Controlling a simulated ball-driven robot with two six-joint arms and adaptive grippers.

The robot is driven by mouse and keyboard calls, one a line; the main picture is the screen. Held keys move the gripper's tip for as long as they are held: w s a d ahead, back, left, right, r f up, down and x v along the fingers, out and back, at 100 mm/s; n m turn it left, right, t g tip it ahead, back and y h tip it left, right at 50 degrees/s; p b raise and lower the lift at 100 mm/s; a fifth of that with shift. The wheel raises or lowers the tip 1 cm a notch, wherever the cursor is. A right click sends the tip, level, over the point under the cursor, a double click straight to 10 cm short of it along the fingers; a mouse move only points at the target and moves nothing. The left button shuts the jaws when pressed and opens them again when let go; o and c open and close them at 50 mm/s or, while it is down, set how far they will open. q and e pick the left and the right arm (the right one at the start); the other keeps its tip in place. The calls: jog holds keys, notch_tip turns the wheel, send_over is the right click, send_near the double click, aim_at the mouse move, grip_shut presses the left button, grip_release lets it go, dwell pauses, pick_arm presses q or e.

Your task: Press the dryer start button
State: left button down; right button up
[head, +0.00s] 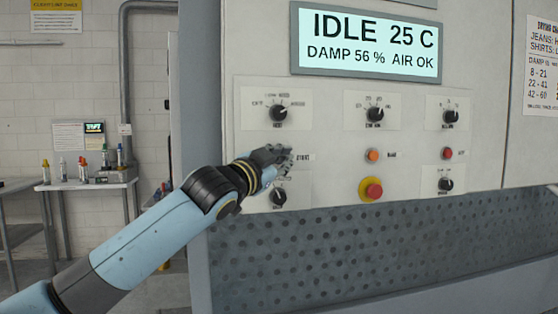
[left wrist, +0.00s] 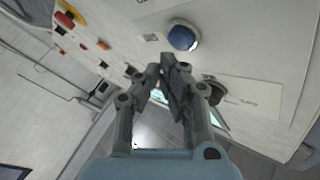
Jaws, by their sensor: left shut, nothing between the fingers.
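The dryer's control panel (head: 330,135) fills the right of the head view. The word START is readable on a small label (head: 303,156) in its button row. My left gripper (head: 282,154) is shut and empty, right in front of the panel beside that label, and covers the spot left of it. In the left wrist view a blue round button (left wrist: 183,37) in a pale ring lies just beyond the shut fingertips (left wrist: 174,65). I cannot tell whether they touch it. My right gripper is not in view.
The display (head: 368,40) reads IDLE 25 C, DAMP 56 %, AIR OK. Dark knobs (head: 278,113) sit above and below the button row. To the right are an orange button (head: 372,155), a red button (head: 447,153) and a red-and-yellow stop button (head: 372,189). A bench (head: 85,184) stands far left.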

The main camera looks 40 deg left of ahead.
pick_arm(q)
jog(key=shift+w+a, duration=0.1)
dwell(0.4)
jog(key=shift+w+a, duration=0.2)
jog(key=shift+w+a, duration=0.35)
jog(key=shift+a, duration=0.05)
dwell(0.9)
dwell(0.3)
jog(key=shift+s+d+p, duration=0.35)
jog(key=shift+s+d, duration=0.3)
jog(key=shift+d, duration=0.05)
jog(key=shift+s+d+p, duration=0.3)
jog(key=shift+s+d, duration=0.5)
jog(key=shift+d, duration=0.2)
jog(key=shift+s+d+p, duration=0.3)
jog(key=shift+s+d, duration=0.5)
jog(key=shift+d, duration=0.15)
